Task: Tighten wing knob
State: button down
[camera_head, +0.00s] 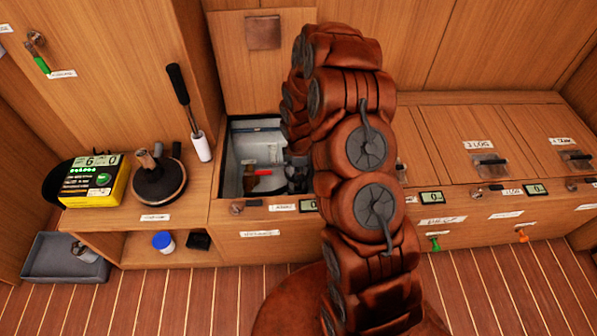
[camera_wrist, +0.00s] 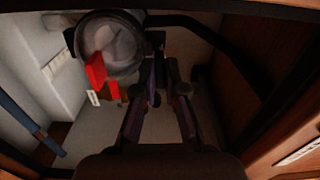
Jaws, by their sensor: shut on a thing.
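My arm reaches down into an open locker (camera_head: 228,180) in the wooden bench. In the wrist view my gripper (camera_wrist: 157,88) points to a round strainer-like part with a clear lid (camera_wrist: 110,48) and dark rim. Its two fingers come close together on a small dark piece at the right of this part. The piece appears to be the wing knob (camera_wrist: 155,97), but it is dark and mostly covered by the fingers. A red lever (camera_wrist: 96,72) stands at the left of the fingers. It also shows in the head view (camera_head: 263,172). My arm hides part of the locker there.
A black hose (camera_wrist: 215,40) runs behind the fingers to the right. Locker walls stand close on both sides. A blue pipe (camera_wrist: 28,132) lies at the left. Outside, a yellow meter (camera_head: 97,180) and a winch (camera_head: 158,178) stand on the bench at left.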

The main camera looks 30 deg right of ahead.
jog(key=m+p, duration=0.3)
jog(key=m, duration=0.2)
jog(key=shift+r+m, duration=0.1)
jog(key=shift+m, duration=0.2)
jog(key=m+p, duration=0.2)
jog(key=m, duration=0.4)
jog(key=shift+m, duration=0.3)
jog(key=m+p, duration=0.1)
jog(key=m, duration=0.4)
jog(key=shift+p, duration=0.3)
jog(key=shift+m+p, duration=0.35)
jog(key=shift+m, duration=1.85)
jog(key=c, duration=1.2)
grip_release()
jog(key=shift+c, duration=0.2)
